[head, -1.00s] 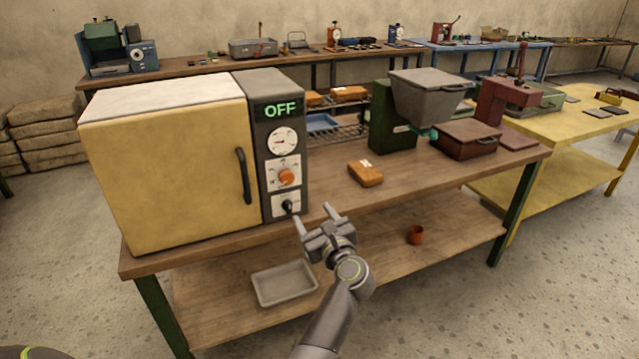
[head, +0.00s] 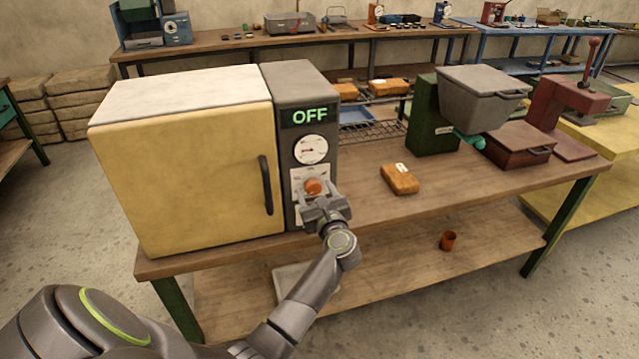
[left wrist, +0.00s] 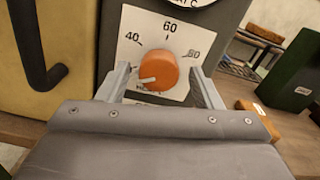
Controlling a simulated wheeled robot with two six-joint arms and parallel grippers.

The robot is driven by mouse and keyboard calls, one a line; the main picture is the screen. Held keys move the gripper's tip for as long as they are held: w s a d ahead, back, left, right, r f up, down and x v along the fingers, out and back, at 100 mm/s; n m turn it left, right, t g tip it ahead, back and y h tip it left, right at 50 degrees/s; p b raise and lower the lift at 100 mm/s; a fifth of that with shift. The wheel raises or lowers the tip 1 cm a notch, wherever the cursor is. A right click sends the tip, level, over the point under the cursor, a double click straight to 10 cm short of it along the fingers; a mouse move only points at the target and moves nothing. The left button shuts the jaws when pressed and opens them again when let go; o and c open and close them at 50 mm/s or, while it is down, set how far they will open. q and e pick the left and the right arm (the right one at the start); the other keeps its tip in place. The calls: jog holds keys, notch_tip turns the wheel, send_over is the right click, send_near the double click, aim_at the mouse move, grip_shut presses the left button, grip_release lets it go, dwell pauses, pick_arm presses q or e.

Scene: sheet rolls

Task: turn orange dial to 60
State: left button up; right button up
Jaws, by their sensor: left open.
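The orange dial (head: 313,186) sits on the grey control panel of the yellow oven, below a round gauge. In the left wrist view the dial (left wrist: 159,68) shows a white pointer mark at its lower left, below the 40; the scale plate (left wrist: 186,38) reads 40, 60 and 80 from left over the top to right. My left gripper (head: 320,196) is open in front of the dial. In the left wrist view its fingers (left wrist: 160,88) stand on either side of the dial, with gaps to it. My right gripper is not in view.
The yellow oven (head: 185,165) has a black door handle (head: 265,185) left of the panel. An orange package (head: 399,180) lies right on the bench. A green hopper machine (head: 432,125) stands beyond it. The lower switch is mostly hidden.

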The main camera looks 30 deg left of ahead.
pick_arm(q)
jog(key=shift+r, duration=0.1)
jog(key=c, duration=1)
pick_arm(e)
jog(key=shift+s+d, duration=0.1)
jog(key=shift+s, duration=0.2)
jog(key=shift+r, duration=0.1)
